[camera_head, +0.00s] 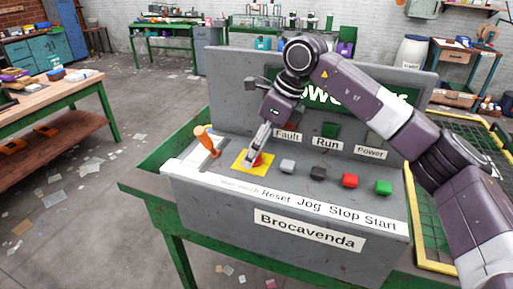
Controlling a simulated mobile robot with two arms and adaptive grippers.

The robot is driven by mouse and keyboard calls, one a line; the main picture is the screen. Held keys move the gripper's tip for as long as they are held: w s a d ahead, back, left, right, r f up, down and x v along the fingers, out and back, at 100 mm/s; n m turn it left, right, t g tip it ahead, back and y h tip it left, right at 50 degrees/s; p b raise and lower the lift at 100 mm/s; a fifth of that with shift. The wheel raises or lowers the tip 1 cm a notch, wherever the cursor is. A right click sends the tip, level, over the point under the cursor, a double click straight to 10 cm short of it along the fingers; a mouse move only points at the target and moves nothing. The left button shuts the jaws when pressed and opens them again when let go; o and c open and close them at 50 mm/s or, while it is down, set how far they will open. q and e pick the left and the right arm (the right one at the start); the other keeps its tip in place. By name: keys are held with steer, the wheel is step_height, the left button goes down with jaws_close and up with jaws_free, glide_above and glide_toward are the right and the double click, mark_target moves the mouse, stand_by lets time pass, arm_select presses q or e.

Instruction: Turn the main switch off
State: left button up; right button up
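The grey control console (240,207) stands on a green-framed table. At its left front is a yellow plate (240,161) with a red knob (257,162), above small lettering that seems to read "Main switch". My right gripper (258,150) reaches down from the right, its fingertips at the red knob and partly hiding it. I cannot tell whether the fingers are closed on the knob or only touching it. The knob's turned position is not clear. My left gripper is not in view.
An orange-handled lever (204,135) stands just left of the yellow plate. Right of the knob are the grey reset (287,166), black jog (318,172), red stop (350,181) and green start (383,187) buttons. My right arm crosses over the console's right side.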

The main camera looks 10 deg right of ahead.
steer(key=v, duration=1.2)
